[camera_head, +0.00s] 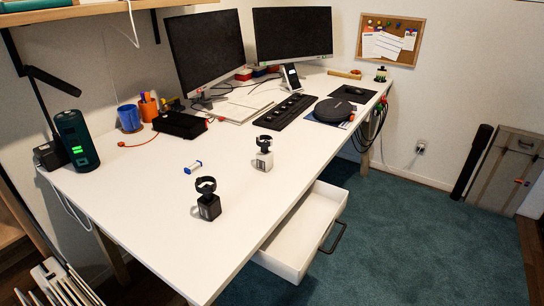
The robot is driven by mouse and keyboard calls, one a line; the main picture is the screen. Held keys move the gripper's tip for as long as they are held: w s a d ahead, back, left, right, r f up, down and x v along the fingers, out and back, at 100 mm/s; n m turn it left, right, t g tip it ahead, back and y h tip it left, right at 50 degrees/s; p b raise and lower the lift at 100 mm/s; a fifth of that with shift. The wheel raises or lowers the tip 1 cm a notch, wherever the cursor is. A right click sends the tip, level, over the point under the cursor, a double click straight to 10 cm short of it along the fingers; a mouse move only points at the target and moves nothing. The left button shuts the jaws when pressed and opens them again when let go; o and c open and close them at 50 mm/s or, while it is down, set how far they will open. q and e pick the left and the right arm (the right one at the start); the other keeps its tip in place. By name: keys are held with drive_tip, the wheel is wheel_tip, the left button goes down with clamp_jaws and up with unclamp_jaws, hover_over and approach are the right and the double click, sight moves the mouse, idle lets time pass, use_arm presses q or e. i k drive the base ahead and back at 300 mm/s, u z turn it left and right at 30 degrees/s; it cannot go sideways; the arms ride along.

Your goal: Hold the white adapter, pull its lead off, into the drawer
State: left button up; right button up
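The white adapter (264,162) stands on the white desk right of the middle. A dark looped piece (264,144), which looks like its lead, sits on top of it and seems joined to it. A similar black adapter (209,207) with a dark loop on top stands nearer the front edge. The white drawer (317,214) is pulled open under the desk's right side, with a dark handle on its front. Its visible inside looks empty. Neither of my grippers shows in the view.
A keyboard (287,111), a round black device (334,110) and two monitors (206,50) are farther back. A dark green cylinder (76,140) stands at the left. The desk's front part (165,240) is clear.

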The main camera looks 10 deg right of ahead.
sight(264, 162)
drive_tip(key=z, duration=1.95)
drive_tip(key=i, duration=3.15)
drive_tip(key=u, duration=3)
